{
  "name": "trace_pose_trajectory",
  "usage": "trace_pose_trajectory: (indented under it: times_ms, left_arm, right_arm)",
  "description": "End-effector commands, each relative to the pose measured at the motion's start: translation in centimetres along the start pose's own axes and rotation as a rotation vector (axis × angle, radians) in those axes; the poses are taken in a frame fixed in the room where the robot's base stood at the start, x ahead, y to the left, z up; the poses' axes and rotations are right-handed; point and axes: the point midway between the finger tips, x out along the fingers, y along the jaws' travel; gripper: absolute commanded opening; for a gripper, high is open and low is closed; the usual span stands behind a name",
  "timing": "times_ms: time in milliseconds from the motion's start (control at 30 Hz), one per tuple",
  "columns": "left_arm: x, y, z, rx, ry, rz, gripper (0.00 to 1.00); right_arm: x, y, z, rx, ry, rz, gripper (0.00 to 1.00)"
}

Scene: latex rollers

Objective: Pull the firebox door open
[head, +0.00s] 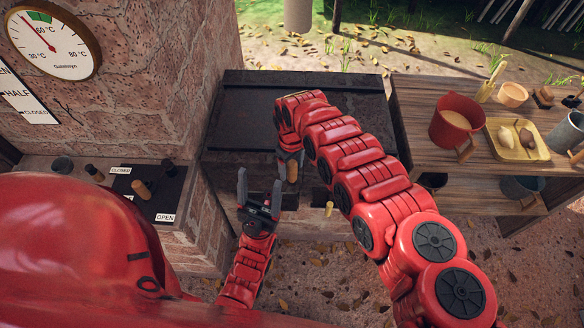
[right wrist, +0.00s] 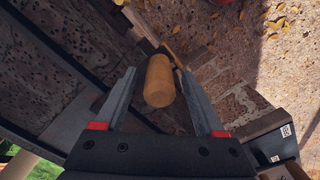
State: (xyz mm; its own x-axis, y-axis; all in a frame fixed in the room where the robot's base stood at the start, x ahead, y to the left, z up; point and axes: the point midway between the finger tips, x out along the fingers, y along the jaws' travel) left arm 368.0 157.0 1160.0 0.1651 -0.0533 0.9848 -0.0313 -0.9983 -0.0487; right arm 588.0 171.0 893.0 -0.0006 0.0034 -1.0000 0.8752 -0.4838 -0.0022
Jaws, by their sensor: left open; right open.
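The firebox door (head: 288,202) is a dark panel low on the front of the brick stove, mostly hidden behind my grippers in the head view. A wooden handle (head: 292,172) shows just below my right gripper (head: 290,155). In the right wrist view the handle (right wrist: 158,82) stands between the two spread fingers of my right gripper (right wrist: 157,90), which are not closed on it. My left gripper (head: 260,192) is open and empty, its fingers pointing up, just left of the handle. Whether the door is ajar cannot be told.
The dark stove top (head: 245,105) lies behind. At left is a slider panel (head: 155,190) marked closed and open, below a round thermometer (head: 53,42). At right a wooden shelf (head: 415,110) holds a red pot (head: 456,120) and a tray (head: 516,138). Leafy ground lies in front.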

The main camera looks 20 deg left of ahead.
Motion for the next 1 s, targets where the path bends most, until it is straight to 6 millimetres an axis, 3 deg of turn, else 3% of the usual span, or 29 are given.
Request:
trace_pose_trajectory:
  times_ms: [133,467,867,1000]
  left_arm:
    - [0.01,0.0,0.0,0.0,0.0,0.0,0.68]
    - [0.02,0.0,0.0,0.0,0.0,0.0,0.68]
    - [0.02,0.0,-0.01,0.0,0.0,0.0,0.68]
    - [0.02,0.0,0.0,0.0,0.0,0.0,0.68]
  right_arm:
    - [1.01,-0.08,0.13,-0.001,-0.003,0.0,0.71]
    - [1.21,0.08,0.19,0.0,-0.004,0.002,0.71]
    - [1.2,0.08,0.17,0.001,-0.003,0.002,0.03]
    - [1.19,0.08,0.16,0.001,-0.003,0.002,0.0]
